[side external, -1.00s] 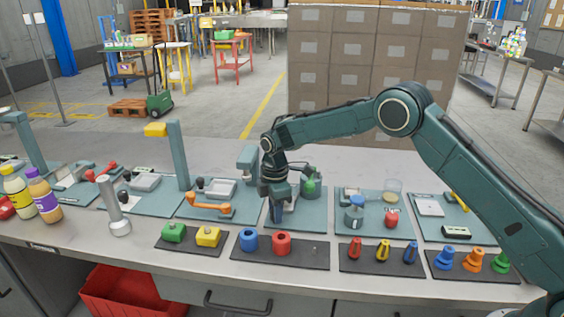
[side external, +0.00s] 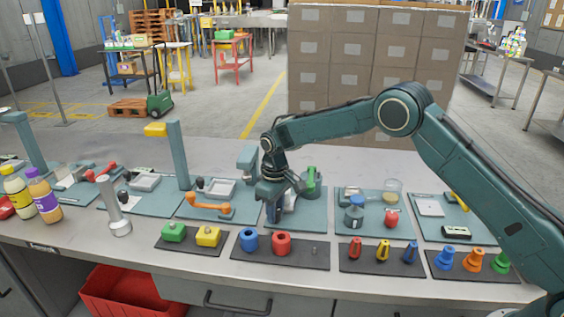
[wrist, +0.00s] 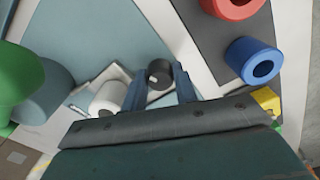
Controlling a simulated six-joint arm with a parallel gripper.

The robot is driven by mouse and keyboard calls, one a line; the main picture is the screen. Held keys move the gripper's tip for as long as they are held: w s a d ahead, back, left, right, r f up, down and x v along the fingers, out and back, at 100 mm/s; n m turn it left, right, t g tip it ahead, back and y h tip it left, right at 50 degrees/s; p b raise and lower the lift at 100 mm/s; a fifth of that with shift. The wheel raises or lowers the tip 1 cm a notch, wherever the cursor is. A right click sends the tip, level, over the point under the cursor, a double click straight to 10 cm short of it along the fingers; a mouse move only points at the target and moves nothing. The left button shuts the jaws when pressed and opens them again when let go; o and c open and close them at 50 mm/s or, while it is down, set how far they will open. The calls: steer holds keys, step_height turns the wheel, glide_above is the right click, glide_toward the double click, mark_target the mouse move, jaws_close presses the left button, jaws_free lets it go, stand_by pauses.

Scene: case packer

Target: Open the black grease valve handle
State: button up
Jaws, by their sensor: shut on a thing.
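The black valve handle shows its round dark knob end (wrist: 158,68) in the wrist view, between the two blue-grey fingers of my gripper (wrist: 162,78). My gripper is shut on it, though the contact surfaces are partly hidden. In the side external view my gripper (side external: 275,213) points down, low over the teal plate (side external: 310,222) in the middle of the row. The handle is hidden behind my gripper there. A white knob (wrist: 107,98) stands just left of the fingers in the wrist view.
A green-topped fitting (side external: 311,180) stands behind the gripper on the same plate. An orange handle (side external: 208,206) lies on the plate to the left. A blue ring (side external: 249,239) and a red ring (side external: 281,243) sit on a black mat in front.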

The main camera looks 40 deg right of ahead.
steer(key=m, duration=0.4)
stand_by(0.4)
steer(key=o, duration=1)
steer(key=shift+c, duration=0.2)
steer(key=shift+r, duration=0.1)
step_height(320, 180, up, 14)
stand_by(0.5)
